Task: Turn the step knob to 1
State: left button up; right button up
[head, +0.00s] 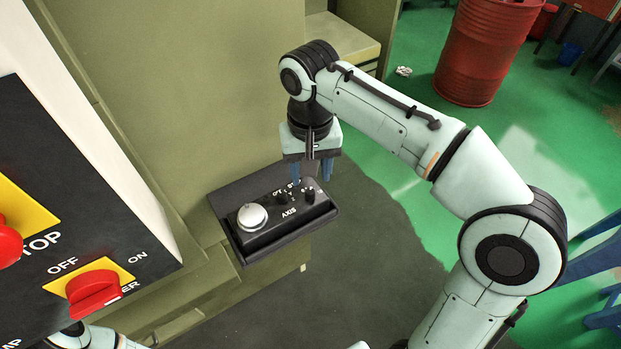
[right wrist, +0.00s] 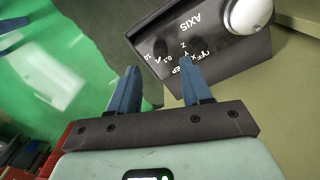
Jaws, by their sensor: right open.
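The black control box (head: 270,234) has a large silver dial (head: 252,216) at its left and two small black knobs on its top. The left one (head: 282,198) is by the AXIS label; the right one, the step knob (head: 309,195), is near the box's right end. My right gripper (head: 312,175) points down just behind the step knob, its blue fingers apart and empty. In the right wrist view the open fingers (right wrist: 155,90) reach the box's edge (right wrist: 215,82), by the printed scale. The step knob's setting is too small to read. My left gripper is not in view.
A dark panel (head: 20,180) with a red OFF/ON switch (head: 95,288) and red stop button (head: 8,245) stands close at the left. The box sits on a dark tray (head: 222,203) against an olive machine cabinet (head: 200,90). A red drum (head: 485,50) stands farther back on green floor.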

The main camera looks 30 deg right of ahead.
aim_at(310, 191)
pick_arm(q)
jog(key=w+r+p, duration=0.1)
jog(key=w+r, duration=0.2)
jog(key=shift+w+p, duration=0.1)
jog(key=shift+p, duration=0.3)
pick_arm(e)
notch_tip(310, 191, up, 8)
